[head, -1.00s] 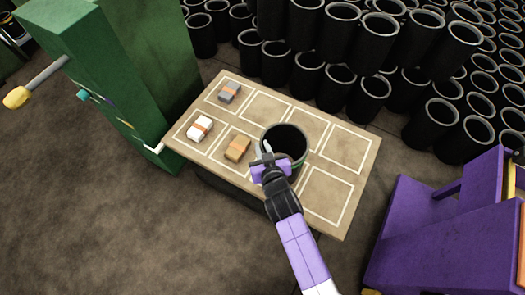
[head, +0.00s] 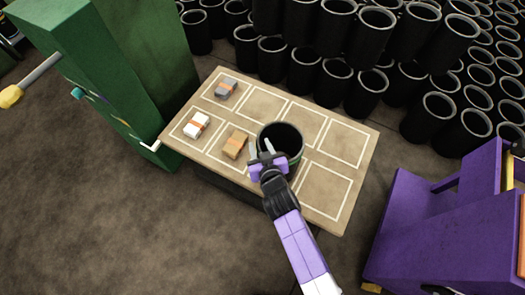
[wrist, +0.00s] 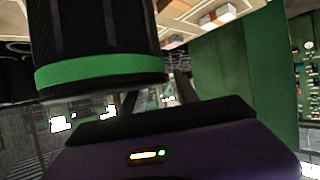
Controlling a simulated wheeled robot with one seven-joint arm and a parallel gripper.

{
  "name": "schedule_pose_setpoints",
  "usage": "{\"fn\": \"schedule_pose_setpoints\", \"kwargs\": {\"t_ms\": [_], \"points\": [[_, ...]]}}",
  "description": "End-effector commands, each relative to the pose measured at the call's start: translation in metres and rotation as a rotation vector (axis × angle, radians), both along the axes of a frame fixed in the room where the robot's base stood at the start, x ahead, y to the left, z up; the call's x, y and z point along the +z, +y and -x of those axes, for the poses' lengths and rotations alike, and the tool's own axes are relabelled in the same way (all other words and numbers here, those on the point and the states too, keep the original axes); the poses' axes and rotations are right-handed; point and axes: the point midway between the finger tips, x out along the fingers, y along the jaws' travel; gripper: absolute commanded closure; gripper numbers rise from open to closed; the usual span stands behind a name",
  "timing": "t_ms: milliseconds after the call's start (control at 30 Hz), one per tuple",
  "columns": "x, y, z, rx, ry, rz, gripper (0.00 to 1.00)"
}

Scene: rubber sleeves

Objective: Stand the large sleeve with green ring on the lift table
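The large black sleeve (head: 291,158) with a green ring is upright at the lift table (head: 335,222), mouth up, near the middle of the marked cells. Its base is partly hidden by my arm, so its contact with the table is hard to see. In the wrist view the sleeve (wrist: 100,28) fills the upper left, with its green ring (wrist: 100,68) close to the camera. My gripper (head: 261,147) is at the sleeve's near-left rim, its fingers spread apart. One finger seems to be inside the mouth and the other outside the wall.
A green machine (head: 125,80) stands left, a purple one (head: 430,235) right. Many black sleeves (head: 335,90) are stacked behind. The right cells are bare.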

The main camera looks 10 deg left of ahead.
Motion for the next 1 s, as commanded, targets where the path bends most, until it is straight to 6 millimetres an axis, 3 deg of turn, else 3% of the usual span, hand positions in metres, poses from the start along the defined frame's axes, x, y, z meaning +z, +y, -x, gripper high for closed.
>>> {"fn": "schedule_pose_setpoints", "kwargs": {"t_ms": [600,1000], "points": [[0.044,-0.036,0.086,0.0,0.002,0.001,0.63],[0.052,-0.042,0.1,0.0,0.0,0.0,0.63]]}}
